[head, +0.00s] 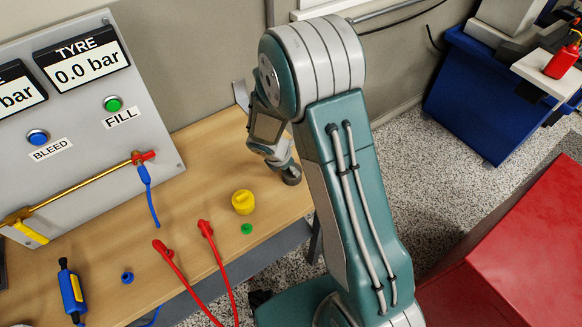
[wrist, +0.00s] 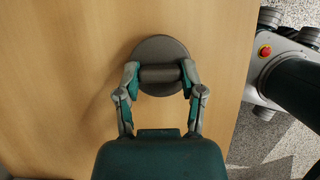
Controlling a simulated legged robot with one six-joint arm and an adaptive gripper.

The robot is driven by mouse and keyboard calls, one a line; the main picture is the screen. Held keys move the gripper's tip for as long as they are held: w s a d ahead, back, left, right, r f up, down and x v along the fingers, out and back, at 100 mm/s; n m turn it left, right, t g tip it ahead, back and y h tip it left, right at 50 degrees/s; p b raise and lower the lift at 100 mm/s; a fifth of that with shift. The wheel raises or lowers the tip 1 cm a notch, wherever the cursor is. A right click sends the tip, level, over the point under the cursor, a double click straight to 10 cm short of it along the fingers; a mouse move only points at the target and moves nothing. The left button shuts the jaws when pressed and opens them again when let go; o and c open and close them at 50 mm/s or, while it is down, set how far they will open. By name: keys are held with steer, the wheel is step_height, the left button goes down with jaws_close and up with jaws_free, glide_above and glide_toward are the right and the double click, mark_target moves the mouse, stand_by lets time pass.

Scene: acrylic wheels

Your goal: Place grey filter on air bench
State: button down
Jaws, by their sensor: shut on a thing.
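The grey filter (wrist: 160,52) is a dark grey disc with a raised bar across it. In the wrist view my gripper (wrist: 160,75) has its two fingers closed on the ends of that bar. In the head view the filter (head: 291,177) shows under my gripper (head: 281,164), partly hidden by it, at the right edge of the wooden bench (head: 215,160). The filter is at or very near the bench top; I cannot tell whether it touches. The bench also fills most of the wrist view (wrist: 60,80).
A yellow knob (head: 243,202) and a green cap (head: 246,229) stand on the bench, left of my arm. Red hoses (head: 176,266) and a blue tool (head: 70,290) lie further left. A grey panel (head: 75,120) with gauges stands at the back left. Bench around the filter is clear.

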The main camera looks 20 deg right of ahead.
steer(key=shift+s+f, duration=0.25)
steer(key=shift+f, duration=0.05)
jaws_free()
steer(key=shift+w+a, duration=0.1)
steer(key=shift+r, duration=0.25)
steer(key=v, duration=1.2)
steer(key=s+d+r+m+t+y, duration=0.2)
steer(key=s+r+m, duration=0.7)
steer(key=m, duration=0.1)
steer(key=s+d+r+m+t+y, duration=0.2)
steer(key=s+r+m, duration=0.8)
steer(key=m, duration=0.1)
steer(key=shift+s+d+r+m, duration=0.25)
steer(key=shift+s+r+m, duration=0.05)
